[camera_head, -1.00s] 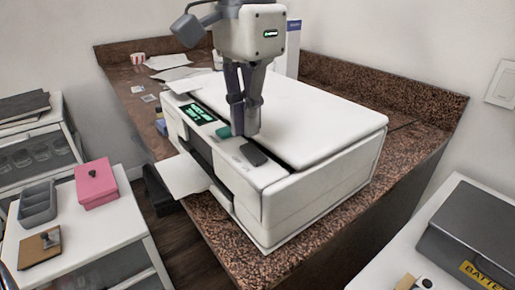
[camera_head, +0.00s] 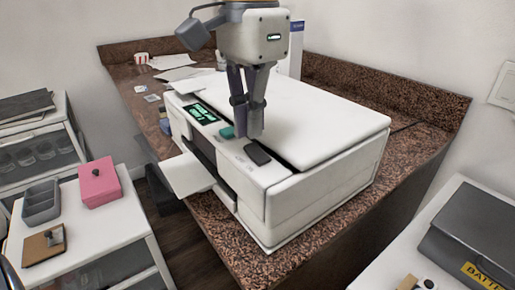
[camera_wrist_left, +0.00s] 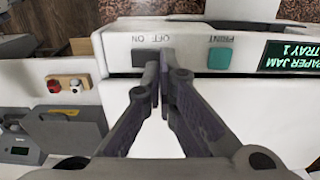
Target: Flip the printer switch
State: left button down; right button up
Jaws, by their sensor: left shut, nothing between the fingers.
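The white printer (camera_head: 325,115) stands on the brown granite counter. Its dark switch (camera_head: 257,154) sits on the front panel and also shows in the left wrist view (camera_wrist_left: 140,57), beside ON and OFF labels. My left gripper (camera_head: 248,135) is shut and empty, pointing down at the panel just behind the switch in the head view. In the wrist view its fingertips (camera_wrist_left: 161,62) overlap the switch's edge; contact cannot be told. A teal PRINT button (camera_head: 227,132) and a green-lettered display (camera_head: 207,114) reading PAPER JAM TRAY 1 in the wrist view lie alongside. My right gripper is out of view.
A white tray (camera_head: 185,175) sticks out of the printer's front. A white cart (camera_head: 95,225) at left holds a pink box (camera_head: 99,183) and a grey bin (camera_head: 41,205). A dark battery case (camera_head: 475,240) is at lower right. Papers (camera_head: 175,68) lie behind the printer.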

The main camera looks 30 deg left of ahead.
aim_at(252, 146)
pick_arm(q)
jog(key=shift+f, duration=1.15)
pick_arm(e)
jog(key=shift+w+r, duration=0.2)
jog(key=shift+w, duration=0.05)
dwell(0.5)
pick_arm(q)
notch_tip(252, 146, up, 3)
jog(key=shift+r+p, duration=0.1)
jog(key=shift+p, duration=0.55)
jog(key=shift+r, duration=1.95)
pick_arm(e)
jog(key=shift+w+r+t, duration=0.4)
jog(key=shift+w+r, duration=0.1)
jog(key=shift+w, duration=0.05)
